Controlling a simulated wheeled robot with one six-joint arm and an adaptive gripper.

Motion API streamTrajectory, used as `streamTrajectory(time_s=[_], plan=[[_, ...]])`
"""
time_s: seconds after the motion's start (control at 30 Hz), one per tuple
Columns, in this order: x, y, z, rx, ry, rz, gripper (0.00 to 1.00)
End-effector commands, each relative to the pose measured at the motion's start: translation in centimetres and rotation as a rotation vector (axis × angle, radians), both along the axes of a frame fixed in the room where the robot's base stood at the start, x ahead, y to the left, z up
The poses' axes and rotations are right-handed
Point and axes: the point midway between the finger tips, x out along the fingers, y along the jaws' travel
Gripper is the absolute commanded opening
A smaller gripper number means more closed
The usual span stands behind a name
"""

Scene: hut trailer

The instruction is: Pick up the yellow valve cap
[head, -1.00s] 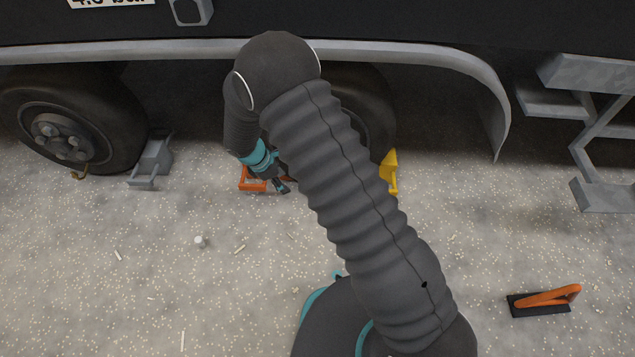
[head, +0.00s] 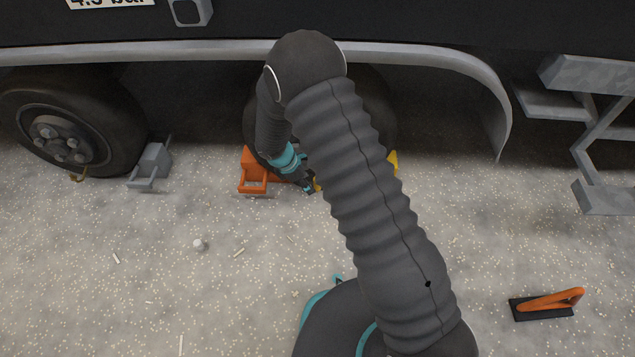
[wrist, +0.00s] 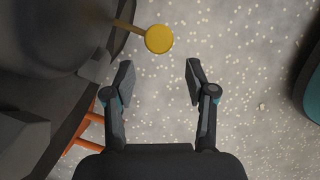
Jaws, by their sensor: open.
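The yellow valve cap (wrist: 159,39) is a round disc at the end of a thin brownish stem in the wrist view. My gripper (wrist: 160,78) is open and empty. In the head view my gripper (head: 308,187) hangs low beside the right wheel, partly behind my arm.
An orange wheel chock (head: 252,175) stands left of the gripper, and a yellow one (head: 393,161) shows behind my arm. A grey chock (head: 151,166) sits by the left wheel (head: 68,125). An orange-handled tool (head: 545,304) lies at right. Speckled ground in front is mostly clear.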

Motion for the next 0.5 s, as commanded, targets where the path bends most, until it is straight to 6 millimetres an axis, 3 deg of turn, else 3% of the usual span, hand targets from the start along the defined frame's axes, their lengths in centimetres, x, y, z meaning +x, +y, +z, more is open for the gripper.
streamTrajectory(time_s=[0.23,0.5], plan=[[1.3,-3.5,-0.3,-0.001,0.002,-0.004,0.56],[1.4,-3.6,-1.1,0.000,0.000,-0.001,0.56]])
